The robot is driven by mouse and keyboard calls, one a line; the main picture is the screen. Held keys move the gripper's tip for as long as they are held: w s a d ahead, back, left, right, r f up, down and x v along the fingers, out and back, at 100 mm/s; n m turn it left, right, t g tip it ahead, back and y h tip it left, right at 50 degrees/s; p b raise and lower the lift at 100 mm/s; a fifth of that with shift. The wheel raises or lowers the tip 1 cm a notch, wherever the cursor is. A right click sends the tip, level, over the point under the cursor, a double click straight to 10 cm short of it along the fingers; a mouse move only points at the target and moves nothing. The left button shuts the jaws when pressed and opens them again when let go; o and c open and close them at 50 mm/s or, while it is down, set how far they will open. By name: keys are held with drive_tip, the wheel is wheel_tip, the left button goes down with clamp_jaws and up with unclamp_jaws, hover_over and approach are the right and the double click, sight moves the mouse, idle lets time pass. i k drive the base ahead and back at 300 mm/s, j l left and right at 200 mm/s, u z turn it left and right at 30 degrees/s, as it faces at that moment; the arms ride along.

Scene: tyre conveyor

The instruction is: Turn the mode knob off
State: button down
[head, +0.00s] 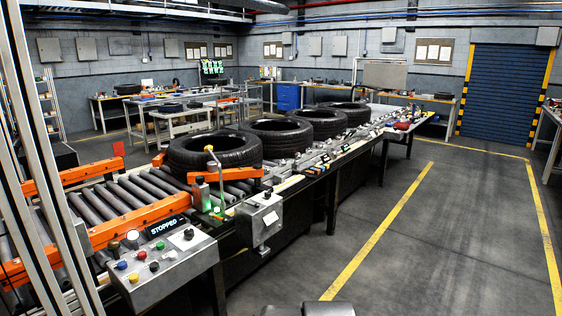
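A grey sloped control panel (150,285) stands at the front left end of the tyre conveyor. It carries several coloured buttons, a black knob (154,266), a round dark knob on a pale plate (188,234), and a display reading "STOPPED" (166,227). A smaller grey box (258,221) to its right also has a dark knob-like part on top. I cannot read any label that marks the mode knob, nor its setting. My gripper is not in view; only a dark rounded part, perhaps of my arm, shows at the bottom edge.
Several black tyres (214,152) lie on the roller conveyor (120,192), which has orange side rails (130,225). A thin upright lever (214,165) stands behind the small box. Metal posts rise at the left. The floor (450,240) to the right is clear.

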sight(189, 234)
drive_tip(key=u, duration=0.75)
